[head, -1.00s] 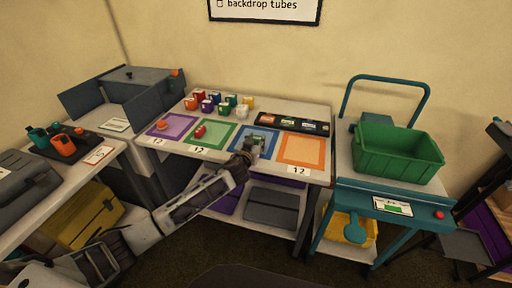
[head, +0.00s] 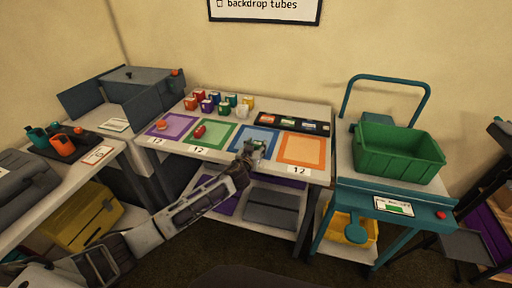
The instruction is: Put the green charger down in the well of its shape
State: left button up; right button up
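My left gripper (head: 252,153) is over the front of the blue-bordered mat on the middle table. A small grey-green thing, which looks like the green charger (head: 259,147), shows at its fingertips, and the fingers appear shut on it. Its exact shape is too small to tell, and the fingers partly hide it. A black tray (head: 254,118) with wells lies behind the blue and orange mats. Small red, green and bluish patches show along it; the well outlines are too small to read. My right gripper is not in view.
Several colored mugs (head: 210,104) stand at the back left of the table. A red item (head: 199,131) lies on the green mat and an orange one on the purple mat. The orange mat (head: 302,148) is clear. A green crate (head: 400,153) sits on the cart at right.

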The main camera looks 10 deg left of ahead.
pick_arm(q)
jog(key=shift+o, duration=0.4)
jog(key=shift+r, duration=0.2)
jog(key=s+r, duration=0.2)
jog(key=s, duration=0.9)
jog(key=shift+s+a+p, duration=0.25)
jog(key=shift+s+p, duration=0.1)
jog(key=shift+s, duration=0.05)
jog(key=shift+o, duration=0.5)
jog(key=shift+r, duration=0.25)
